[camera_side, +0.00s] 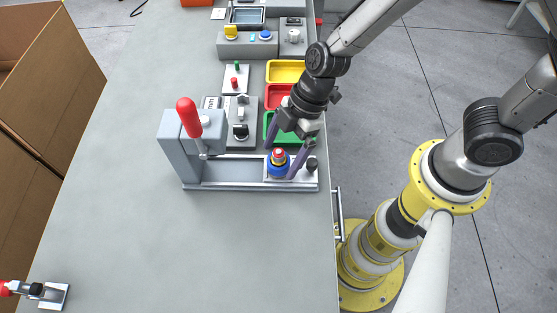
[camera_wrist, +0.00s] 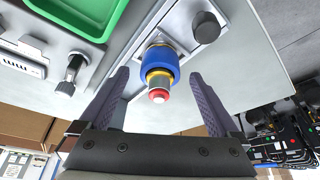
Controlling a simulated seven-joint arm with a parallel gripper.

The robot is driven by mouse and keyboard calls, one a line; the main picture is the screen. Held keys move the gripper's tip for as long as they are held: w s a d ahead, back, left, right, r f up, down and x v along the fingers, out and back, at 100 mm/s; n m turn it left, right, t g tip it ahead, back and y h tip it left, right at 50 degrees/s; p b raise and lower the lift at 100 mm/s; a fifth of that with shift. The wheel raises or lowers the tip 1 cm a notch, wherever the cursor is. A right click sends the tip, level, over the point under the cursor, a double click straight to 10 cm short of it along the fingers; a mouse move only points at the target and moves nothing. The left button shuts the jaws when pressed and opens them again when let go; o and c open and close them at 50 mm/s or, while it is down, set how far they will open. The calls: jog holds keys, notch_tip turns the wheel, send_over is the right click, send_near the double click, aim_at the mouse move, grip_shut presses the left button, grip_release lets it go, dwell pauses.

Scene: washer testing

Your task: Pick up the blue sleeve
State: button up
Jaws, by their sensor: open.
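The blue sleeve (camera_side: 278,167) is a short blue ring around an upright post on the test fixture (camera_side: 230,187), with a yellow ring and a red top showing above it. In the wrist view the blue sleeve (camera_wrist: 159,63) is at the upper middle, with the yellow ring and the red-rimmed tip (camera_wrist: 158,96) nearer the camera. My gripper (camera_side: 290,160) is open above the fixture, its purple fingers on either side of the post. In the wrist view my gripper (camera_wrist: 160,95) has its fingers well apart, with visible gaps to the sleeve. The lower part of the post is hidden.
A dark knob (camera_side: 312,165) stands close to the right of the sleeve. A red-handled lever clamp (camera_side: 188,118) stands at the fixture's left. Green (camera_side: 291,138), red (camera_side: 277,95) and yellow (camera_side: 285,71) trays lie behind. The table's front is mostly clear.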

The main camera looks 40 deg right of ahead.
jog(key=shift+a+f, duration=0.25)
jog(key=shift+f, duration=0.4)
jog(key=c, duration=1.4)
